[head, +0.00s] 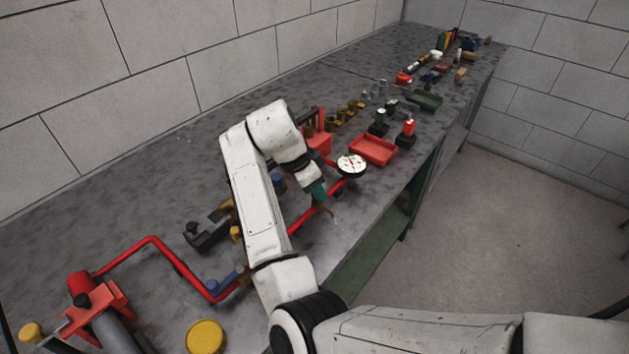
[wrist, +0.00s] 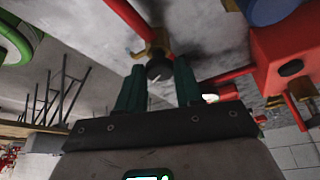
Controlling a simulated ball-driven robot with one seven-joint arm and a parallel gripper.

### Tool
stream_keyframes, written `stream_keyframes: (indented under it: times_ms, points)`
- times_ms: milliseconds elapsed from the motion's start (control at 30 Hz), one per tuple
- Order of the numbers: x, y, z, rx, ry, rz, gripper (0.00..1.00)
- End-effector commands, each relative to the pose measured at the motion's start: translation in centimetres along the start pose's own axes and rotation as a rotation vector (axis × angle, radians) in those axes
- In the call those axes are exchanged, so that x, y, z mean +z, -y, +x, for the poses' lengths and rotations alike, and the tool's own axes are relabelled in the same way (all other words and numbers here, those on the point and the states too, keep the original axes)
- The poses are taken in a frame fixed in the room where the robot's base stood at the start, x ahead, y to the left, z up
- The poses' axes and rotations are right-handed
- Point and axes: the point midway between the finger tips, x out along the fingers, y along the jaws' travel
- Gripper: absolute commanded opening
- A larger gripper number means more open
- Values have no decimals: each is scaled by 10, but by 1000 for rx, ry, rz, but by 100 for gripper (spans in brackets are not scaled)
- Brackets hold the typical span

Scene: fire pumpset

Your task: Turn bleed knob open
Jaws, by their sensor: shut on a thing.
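My gripper (head: 321,196) is lowered at the red pipe beside the white-faced gauge (head: 351,164). In the wrist view the two teal fingers of my gripper (wrist: 158,76) stand on either side of a small dark knob (wrist: 158,67), which I take to be the bleed knob. The fingers are shut on it. The knob sits on a brass fitting (wrist: 155,48) at the end of a red pipe (wrist: 131,18). In the head view my gripper and arm hide the knob, so its turn angle cannot be told.
A red tray (head: 373,149) lies beyond the gauge, with small fittings behind it. A red block (wrist: 285,60) is close on the right in the wrist view. A yellow round cap (head: 205,337) is at the bench's near end. The floor (head: 520,220) to the right is clear.

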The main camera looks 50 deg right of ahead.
Motion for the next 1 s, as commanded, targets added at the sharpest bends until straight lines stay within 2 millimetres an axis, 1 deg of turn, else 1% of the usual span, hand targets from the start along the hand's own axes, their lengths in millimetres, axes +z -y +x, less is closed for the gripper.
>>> stream_keyframes:
  times_ms: [100,1000]
  points:
    - [-2,-2,-3,-44,-3,-104,5]
    - [-7,-8,-3,-370,-1,-893,5]
